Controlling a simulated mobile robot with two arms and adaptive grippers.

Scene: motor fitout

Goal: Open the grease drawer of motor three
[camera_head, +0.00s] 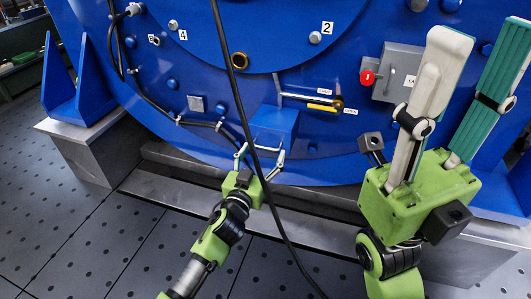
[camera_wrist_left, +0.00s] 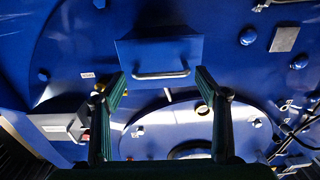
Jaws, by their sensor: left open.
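The drawer is a small blue box (camera_head: 275,124) on the lower front of the big blue motor (camera_head: 240,82). In the left wrist view the drawer (camera_wrist_left: 160,52) has a metal bar handle (camera_wrist_left: 162,76) along its edge and looks shut. My left gripper (camera_head: 260,154) is open and empty in front of the drawer. In the left wrist view my left gripper (camera_wrist_left: 161,80) has one finger on each side of the handle, apart from it as far as I can tell. My right gripper (camera_head: 484,32) is open and empty, close to the camera. No label for motor three is readable.
A grey box with a red knob (camera_head: 367,77) sits right of the drawer. A lever with a yellow grip (camera_head: 322,107) is between them. A black cable (camera_head: 232,75) hangs across the view in front of the motor. A grey base ledge (camera_head: 165,190) runs below.

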